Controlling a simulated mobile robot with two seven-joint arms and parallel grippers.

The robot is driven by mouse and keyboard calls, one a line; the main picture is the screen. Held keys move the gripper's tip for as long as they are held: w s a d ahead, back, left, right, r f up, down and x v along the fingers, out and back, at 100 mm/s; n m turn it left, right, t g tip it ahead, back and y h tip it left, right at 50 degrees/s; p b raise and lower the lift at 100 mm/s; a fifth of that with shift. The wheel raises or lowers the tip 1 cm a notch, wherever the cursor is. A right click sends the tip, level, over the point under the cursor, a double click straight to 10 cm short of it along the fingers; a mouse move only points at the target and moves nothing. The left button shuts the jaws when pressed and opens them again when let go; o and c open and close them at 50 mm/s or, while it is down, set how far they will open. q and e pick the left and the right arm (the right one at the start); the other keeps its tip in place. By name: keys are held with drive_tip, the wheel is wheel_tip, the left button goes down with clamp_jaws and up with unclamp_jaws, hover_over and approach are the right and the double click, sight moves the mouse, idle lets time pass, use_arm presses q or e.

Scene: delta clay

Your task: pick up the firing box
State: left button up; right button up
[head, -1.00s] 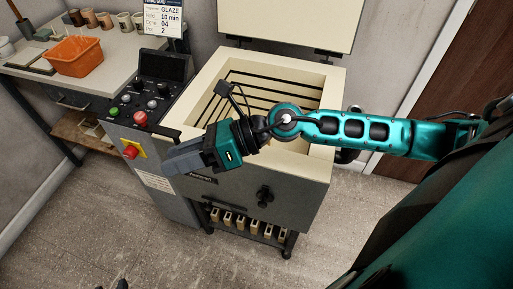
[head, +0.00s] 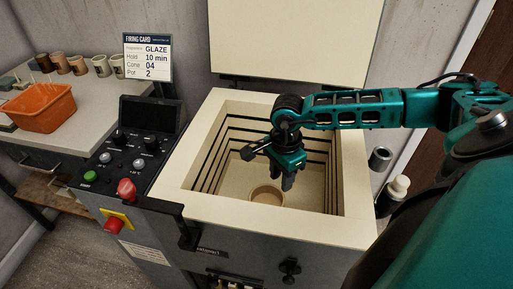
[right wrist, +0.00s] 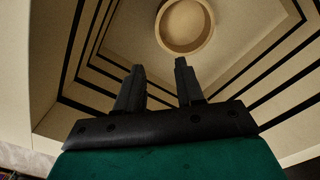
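The firing box appears to be the round tan open container (head: 266,196) on the floor of the open kiln (head: 205,198). In the right wrist view the round container (right wrist: 184,27) shows at the top, beyond the fingertips. My right gripper (head: 288,184) points down inside the kiln opening, above and slightly right of the container in the head view. Its two dark fingers (right wrist: 159,68) are spread apart with nothing between them. They look clear of the container. My left gripper is not in view.
The kiln's pale walls with dark grooves surround my right gripper, and its lid (head: 295,40) stands raised behind. A control panel (head: 128,155) with a red knob is at the left. An orange basket (head: 42,107) and several cups sit on a side table.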

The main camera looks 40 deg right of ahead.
drive_tip(key=f+b, duration=0.1)
drive_tip(key=f, duration=0.5)
drive_tip(key=f+b, duration=0.1)
drive_tip(key=f, duration=0.2)
drive_tip(key=shift+s+a+f+b, duration=0.1)
drive_tip(key=shift+s+f+b, duration=0.15)
drive_tip(key=shift+f+b, duration=0.1)
drive_tip(key=shift+f, duration=0.55)
drive_tip(key=f, duration=0.2)
drive_tip(key=f+b, duration=0.1)
drive_tip(key=f, duration=0.1)
drive_tip(key=shift+w+a+f, duration=0.1)
drive_tip(key=shift+a+f, duration=0.1)
drive_tip(key=shift+f, duration=0.1)
drive_tip(key=shift+c, duration=0.5)
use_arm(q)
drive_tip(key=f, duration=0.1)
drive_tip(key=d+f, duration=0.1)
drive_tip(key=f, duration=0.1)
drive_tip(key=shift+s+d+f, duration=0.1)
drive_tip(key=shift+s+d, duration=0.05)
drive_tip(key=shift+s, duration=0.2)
use_arm(e)
clamp_jaws()
drive_tip(key=shift+r, duration=0.1)
